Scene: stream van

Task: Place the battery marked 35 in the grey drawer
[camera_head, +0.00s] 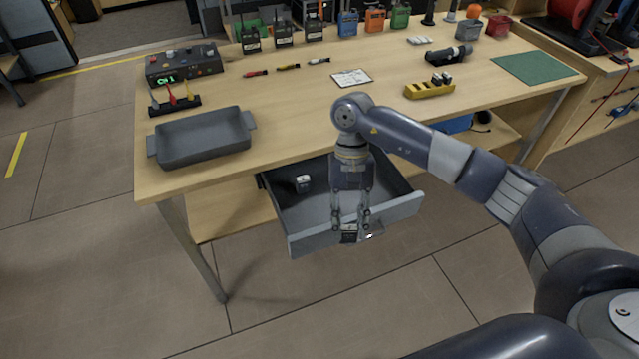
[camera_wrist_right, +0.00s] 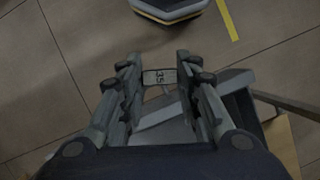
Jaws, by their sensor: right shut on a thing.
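A small dark-and-white block (camera_head: 303,184) is inside the drawer. My left gripper is out of view.
The wooden workbench (camera_head: 280,110) stands over the drawer. A grey tray (camera_head: 205,140) sits at its left, a yellow holder with small blocks (camera_head: 430,90) at its right, and radios (camera_head: 283,35) along the back. Bare floor lies in front of the drawer.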

